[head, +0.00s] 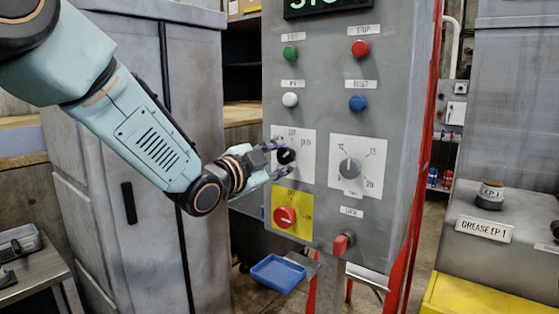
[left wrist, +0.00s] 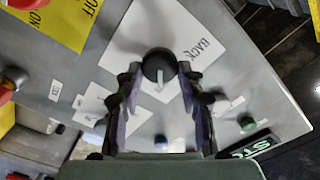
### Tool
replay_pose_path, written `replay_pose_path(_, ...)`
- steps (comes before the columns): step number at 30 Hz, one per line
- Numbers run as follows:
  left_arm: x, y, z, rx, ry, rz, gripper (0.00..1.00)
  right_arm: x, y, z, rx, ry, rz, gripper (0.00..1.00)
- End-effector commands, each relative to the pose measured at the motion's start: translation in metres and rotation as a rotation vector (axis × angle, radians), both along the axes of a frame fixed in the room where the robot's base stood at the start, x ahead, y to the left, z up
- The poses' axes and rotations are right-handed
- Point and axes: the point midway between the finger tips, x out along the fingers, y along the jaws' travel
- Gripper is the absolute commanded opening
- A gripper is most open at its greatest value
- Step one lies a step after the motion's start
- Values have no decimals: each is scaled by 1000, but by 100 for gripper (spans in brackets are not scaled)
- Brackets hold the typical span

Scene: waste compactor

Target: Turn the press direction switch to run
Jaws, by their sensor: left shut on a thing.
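The press direction switch is a black round knob (head: 286,156) on a white plate, on the front of a grey control panel (head: 330,110). My left gripper (head: 278,160) reaches it from the left, with its fingers at either side. In the left wrist view, the knob (left wrist: 159,64) sits between the tips of my left gripper (left wrist: 160,82), which is shut on it. Its white pointer mark points toward the bottom of that picture. A label that looks like BACK, upside down, is beside it. My right gripper is not in view.
A selector knob (head: 349,168) is to the right. A red switch on a yellow plate (head: 303,222) is just below. Green, red, white and blue buttons are above. A red-handled lever (head: 342,243) sticks out low on the panel. A blue tray (head: 277,273) is beneath.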

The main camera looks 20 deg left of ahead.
Motion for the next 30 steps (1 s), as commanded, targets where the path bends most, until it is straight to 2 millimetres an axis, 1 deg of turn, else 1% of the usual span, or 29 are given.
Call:
replay_pose_path(9, 0, 0, -1, 3, 2, 0, 7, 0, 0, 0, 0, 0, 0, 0)
replay_pose_path(10, 0, 0, -1, 3, 2, 0, 39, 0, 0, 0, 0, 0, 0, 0)
replay_pose_path(17, 0, 0, -1, 1, 1, 0, 59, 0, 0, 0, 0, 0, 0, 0)
replay_pose_path(18, 0, 0, 0, 1, 1, 0, 60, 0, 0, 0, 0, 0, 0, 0)
replay_pose_path(26, 0, 0, 0, 0, 0, 0, 60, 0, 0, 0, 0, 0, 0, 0)
replay_pose_path(30, -8, 4, 0, -2, 1, 1, 60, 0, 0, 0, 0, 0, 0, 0)
